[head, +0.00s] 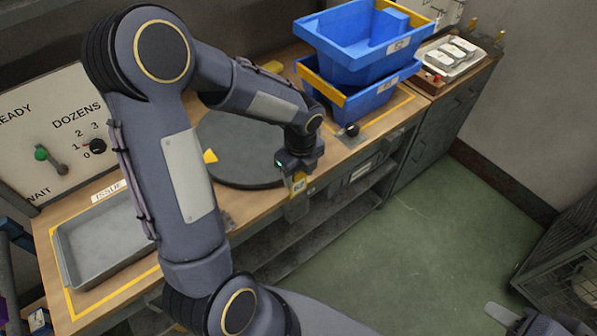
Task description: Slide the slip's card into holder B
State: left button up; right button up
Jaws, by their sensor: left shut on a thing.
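The card bears dark print too small to read surely. I cannot pick out holder B for certain. A pale label-like piece (361,172) shows under the bench's front edge, right of the card and apart from it. My right gripper (508,316) is partly in view at the bottom right, away from the bench; its jaw state is unclear.
A dark round turntable (232,160) with a yellow mark lies behind my left gripper. Two stacked blue bins (350,95) stand at the back right. A grey tray (95,245) sits at the left beside a dial panel (60,130). The green floor (420,240) is clear.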

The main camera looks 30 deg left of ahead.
dwell(0.5)
pick_arm(q)
jog(key=shift+f+b, duration=4.55)
jog(key=shift+f, duration=1.5)
jog(key=shift+s+f, duration=0.1)
jog(key=shift+f, duration=0.2)
